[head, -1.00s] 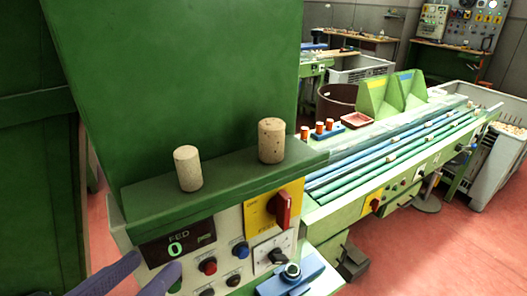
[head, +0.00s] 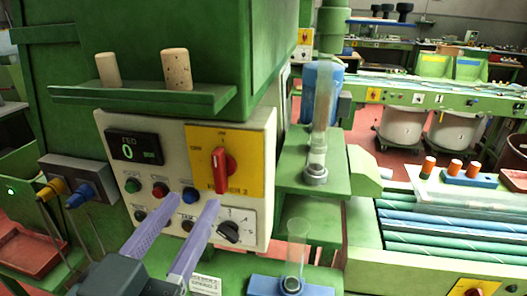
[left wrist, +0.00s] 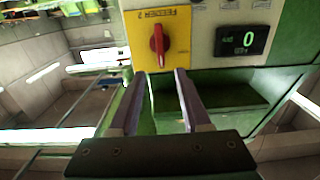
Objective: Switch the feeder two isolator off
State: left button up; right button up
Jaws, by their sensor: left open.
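The feeder two isolator is a red rotary handle (head: 222,168) on a yellow plate (head: 252,150), marked with a 2, on the pale control panel. The handle stands roughly upright in the picture, and the small position labels are too blurred to read surely. My left gripper (head: 188,206) is open and empty, its purple fingers pointing at the panel, below and left of the handle in the head view. In the left wrist view, where the panel appears upside down, the handle (left wrist: 157,42) lies just beyond the fingertips (left wrist: 159,74), apart from them. My right gripper is out of view.
The panel also carries a display (head: 134,147) showing 0, several push buttons and a black selector knob (head: 229,231). Two corks (head: 177,70) stand on the green ledge above. A clear tube (head: 297,255) in a blue holder stands right of the gripper.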

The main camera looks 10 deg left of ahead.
aim_at(216, 166)
pick_arm(q)
jog(key=w+p, duration=0.1)
jog(key=w, duration=0.8)
grip_shut()
dwell(0.4)
